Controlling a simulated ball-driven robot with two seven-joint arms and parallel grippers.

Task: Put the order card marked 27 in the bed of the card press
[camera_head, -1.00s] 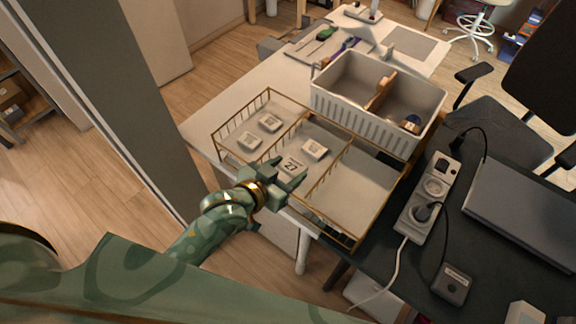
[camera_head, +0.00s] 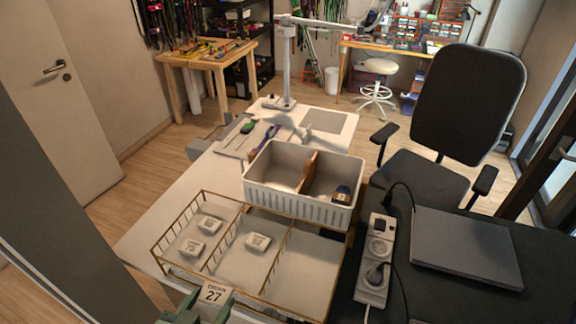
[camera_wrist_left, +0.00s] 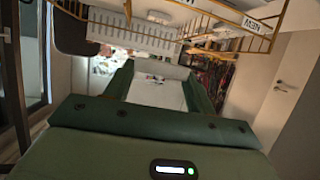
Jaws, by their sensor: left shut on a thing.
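The order card marked 27 (camera_head: 213,294) is a white card with dark print, upright at the front edge of the wire tray in the head view. My left gripper (camera_head: 198,314) is shut on it, mostly cut off by the bottom edge. In the left wrist view the pale card (camera_wrist_left: 156,88) shows between the green fingers of the left gripper (camera_wrist_left: 158,82). My right gripper is not in view. I cannot tell for sure which thing is the card press; a grey block (camera_head: 208,134) stands at the table's left edge.
A lamp-like stand (camera_head: 286,70) rises at the table's far end. A power strip (camera_head: 376,262) and laptop (camera_head: 466,247) lie on the dark desk.

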